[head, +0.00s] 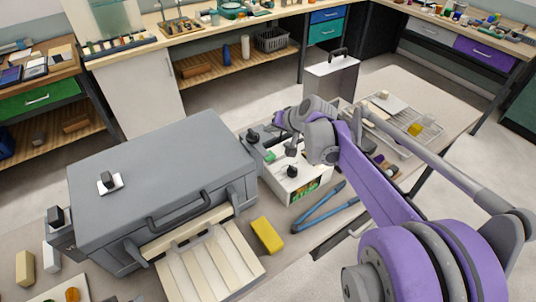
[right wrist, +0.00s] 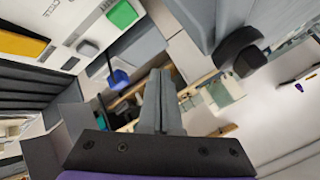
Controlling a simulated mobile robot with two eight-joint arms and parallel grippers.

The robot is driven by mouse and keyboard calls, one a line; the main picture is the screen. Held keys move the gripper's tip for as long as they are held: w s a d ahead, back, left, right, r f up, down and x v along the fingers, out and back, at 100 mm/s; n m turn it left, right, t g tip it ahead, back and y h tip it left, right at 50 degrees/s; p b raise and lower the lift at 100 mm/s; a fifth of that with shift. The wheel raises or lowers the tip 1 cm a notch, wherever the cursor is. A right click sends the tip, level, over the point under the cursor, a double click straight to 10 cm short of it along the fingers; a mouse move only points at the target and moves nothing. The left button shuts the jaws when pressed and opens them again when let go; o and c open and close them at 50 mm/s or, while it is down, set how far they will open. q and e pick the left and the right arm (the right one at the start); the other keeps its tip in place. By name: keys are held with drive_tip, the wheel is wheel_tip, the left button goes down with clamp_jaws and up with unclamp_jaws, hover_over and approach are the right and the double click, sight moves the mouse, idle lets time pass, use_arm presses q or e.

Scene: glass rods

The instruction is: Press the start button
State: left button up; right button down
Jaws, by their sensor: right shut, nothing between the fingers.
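A white control box (head: 300,178) stands right of the large grey lidded box, with dark knobs on its top. A green button (head: 270,156) is on its top face. My right gripper (head: 279,121) is above the far side of the control box. Its fingers (right wrist: 160,100) are shut and empty, apart from the button. My left gripper is out of view.
The grey lidded box (head: 165,165) fills the left of the bench, with a slatted tray (head: 210,268) at its front. A yellow block (head: 267,235) and blue-handled tongs (head: 320,207) lie near the control box. A rack (head: 425,140) stands to the right.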

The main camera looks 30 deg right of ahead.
sight(270, 157)
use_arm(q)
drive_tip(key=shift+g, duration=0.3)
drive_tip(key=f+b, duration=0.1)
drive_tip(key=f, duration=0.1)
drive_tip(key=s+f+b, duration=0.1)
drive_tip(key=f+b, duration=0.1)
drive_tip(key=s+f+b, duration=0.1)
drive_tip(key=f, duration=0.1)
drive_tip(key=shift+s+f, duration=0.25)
use_arm(e)
wheel_tip(270, 157, down, 8)
drive_tip(key=shift+f, duration=0.15)
use_arm(q)
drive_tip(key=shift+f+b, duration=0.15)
drive_tip(key=shift+b, duration=0.25)
use_arm(e)
drive_tip(key=shift+f, duration=0.25)
idle(0.6)
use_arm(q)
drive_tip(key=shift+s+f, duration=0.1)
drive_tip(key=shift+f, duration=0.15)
use_arm(e)
drive_tip(key=shift+f, duration=0.4)
